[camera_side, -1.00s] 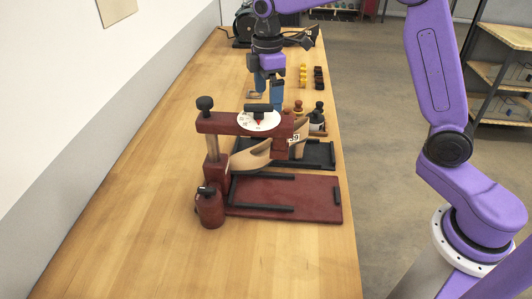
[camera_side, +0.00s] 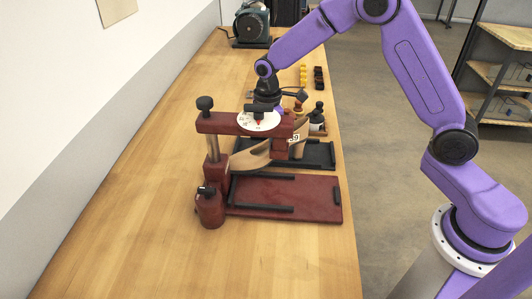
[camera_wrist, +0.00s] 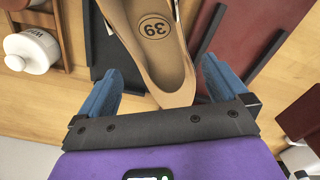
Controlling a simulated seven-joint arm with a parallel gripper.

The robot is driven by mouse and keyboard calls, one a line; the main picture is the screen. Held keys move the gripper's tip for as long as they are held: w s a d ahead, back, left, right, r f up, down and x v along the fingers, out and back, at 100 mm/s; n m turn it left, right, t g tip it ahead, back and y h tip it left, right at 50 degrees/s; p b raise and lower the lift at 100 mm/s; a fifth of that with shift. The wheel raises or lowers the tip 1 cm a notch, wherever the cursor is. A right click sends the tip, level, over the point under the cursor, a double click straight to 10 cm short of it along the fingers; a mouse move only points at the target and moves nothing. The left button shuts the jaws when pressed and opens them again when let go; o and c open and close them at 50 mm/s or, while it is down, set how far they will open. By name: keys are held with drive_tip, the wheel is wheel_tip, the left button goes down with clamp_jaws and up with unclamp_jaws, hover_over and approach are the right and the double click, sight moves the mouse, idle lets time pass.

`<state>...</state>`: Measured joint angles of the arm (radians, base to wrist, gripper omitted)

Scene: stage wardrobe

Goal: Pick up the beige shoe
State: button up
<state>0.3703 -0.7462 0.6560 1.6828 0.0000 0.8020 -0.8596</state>
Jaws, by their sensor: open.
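The beige shoe (camera_side: 252,156) sits behind the red press-like stand in the side view, partly hidden by it. In the wrist view the beige shoe (camera_wrist: 160,45) shows its inner sole with a "39" mark, and its lower end lies between the two blue fingers. My gripper (camera_wrist: 160,85) is open, with one finger on each side of the shoe; I cannot tell if either touches it. In the side view the fingers are hidden behind the stand's top arm and dial.
The dark red stand (camera_side: 240,122) with a white dial (camera_side: 258,121) rises close in front. Its red base plate (camera_side: 310,199) has black rails. A black tray (camera_side: 318,153) lies behind. A white jar (camera_wrist: 32,50) stands nearby. The table's left side is clear.

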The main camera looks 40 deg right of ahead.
drive_tip(key=shift+s+a+f, duration=0.1)
drive_tip(key=shift+s+f, duration=0.05)
drive_tip(key=shift+f, duration=1.05)
drive_tip(key=shift+s+f, duration=0.1)
drive_tip(key=shift+f, duration=1.05)
drive_tip(key=c, duration=1.1)
drive_tip(key=shift+r, duration=0.15)
wheel_tip(320, 180, up, 27)
drive_tip(key=shift+r, duration=0.1)
drive_tip(key=shift+c, duration=0.2)
drive_tip(key=d+f+m, duration=0.1)
drive_tip(key=d+f, duration=0.1)
drive_tip(key=f, duration=0.4)
drive_tip(key=d+f+m+h, duration=0.1)
drive_tip(key=d+f+m, duration=0.1)
drive_tip(key=f, duration=0.5)
drive_tip(key=w+d+f+m+h, duration=0.1)
drive_tip(key=d+f+m, duration=0.1)
drive_tip(key=f, duration=0.5)
drive_tip(key=shift+d+f, duration=0.15)
drive_tip(key=shift+d, duration=0.4)
drive_tip(key=shift+s+d+f, duration=0.1)
drive_tip(key=shift+d+f, duration=0.05)
drive_tip(key=shift+f, duration=3.7)
